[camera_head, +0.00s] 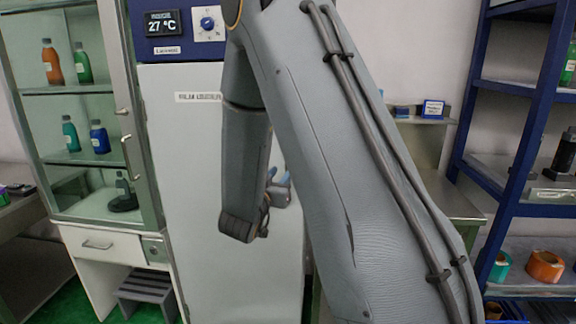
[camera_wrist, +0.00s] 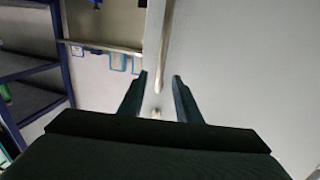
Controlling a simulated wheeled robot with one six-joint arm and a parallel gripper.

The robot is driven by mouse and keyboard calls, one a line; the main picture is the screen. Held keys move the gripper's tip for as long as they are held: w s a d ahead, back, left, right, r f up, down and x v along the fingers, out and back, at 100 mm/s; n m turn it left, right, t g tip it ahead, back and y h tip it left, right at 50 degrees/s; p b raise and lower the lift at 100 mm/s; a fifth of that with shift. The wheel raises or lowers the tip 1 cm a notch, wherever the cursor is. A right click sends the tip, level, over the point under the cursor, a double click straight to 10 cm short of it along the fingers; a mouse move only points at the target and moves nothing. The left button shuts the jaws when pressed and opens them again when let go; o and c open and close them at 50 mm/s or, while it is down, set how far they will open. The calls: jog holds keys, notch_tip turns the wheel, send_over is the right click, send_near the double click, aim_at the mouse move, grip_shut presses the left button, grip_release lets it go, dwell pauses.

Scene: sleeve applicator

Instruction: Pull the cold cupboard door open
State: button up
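The cold cupboard (camera_head: 185,130) is a tall white cabinet with a blue top panel and a display reading 27 °C. Its door looks shut in the head view, though my arm hides its right part. In the wrist view the pale door face (camera_wrist: 240,70) fills the right side. A long bar handle (camera_wrist: 167,40) runs along the door near its edge. My gripper (camera_wrist: 160,76) is open, its two dark fingers on either side of the handle's line. I cannot tell whether they touch it. In the head view my gripper (camera_head: 279,184) is partly hidden behind my arm.
A glass-fronted cabinet (camera_head: 95,110) with several bottles stands left of the cupboard. A grey step stool (camera_head: 147,292) is on the floor below. A blue shelf rack (camera_head: 520,150) stands at the right, and a metal bench (camera_head: 455,206) lies between it and my arm.

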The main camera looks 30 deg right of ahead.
jog(key=p+x, duration=0.2)
jog(key=x, duration=0.5)
jog(key=shift+d, duration=0.1)
grip_shut()
